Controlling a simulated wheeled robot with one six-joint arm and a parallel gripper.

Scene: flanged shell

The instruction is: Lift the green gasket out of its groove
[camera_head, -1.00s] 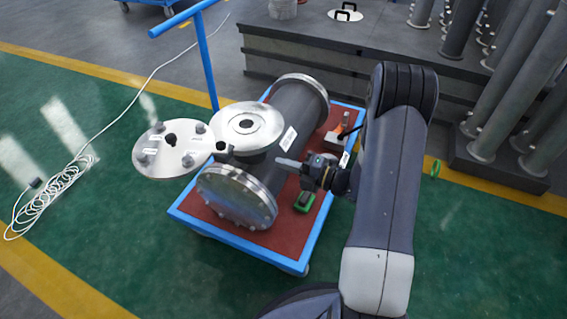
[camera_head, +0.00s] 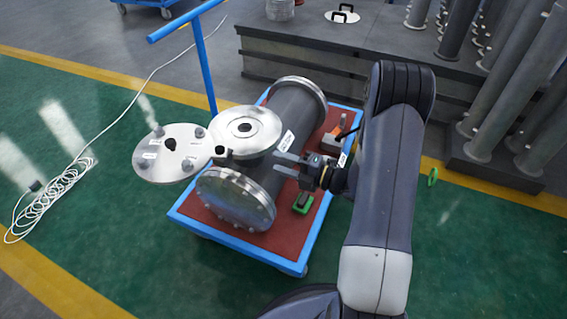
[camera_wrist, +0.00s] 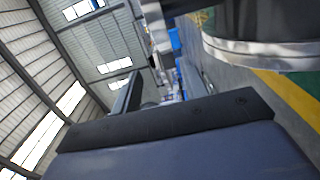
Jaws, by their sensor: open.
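A dark grey shell (camera_head: 294,114) with metal flanges lies on a cart. Its upward-facing round flange (camera_head: 232,122) is pale, with a dark central hole; I cannot make out a green gasket or a groove in it. My gripper (camera_head: 278,164) is open and empty, its two fingers pointing left, close to the right of the shell and below the upward flange in the picture. The wrist view shows a flange edge (camera_wrist: 262,52) at the upper right, and no gasket.
The cart (camera_head: 240,253) has a blue frame and red top. A round lid (camera_head: 172,166) with knobs sits left of the flange. A green-and-black item (camera_head: 302,203) and an orange-grey tool (camera_head: 333,138) lie on the cart. Upright pipes (camera_head: 508,85) stand at right.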

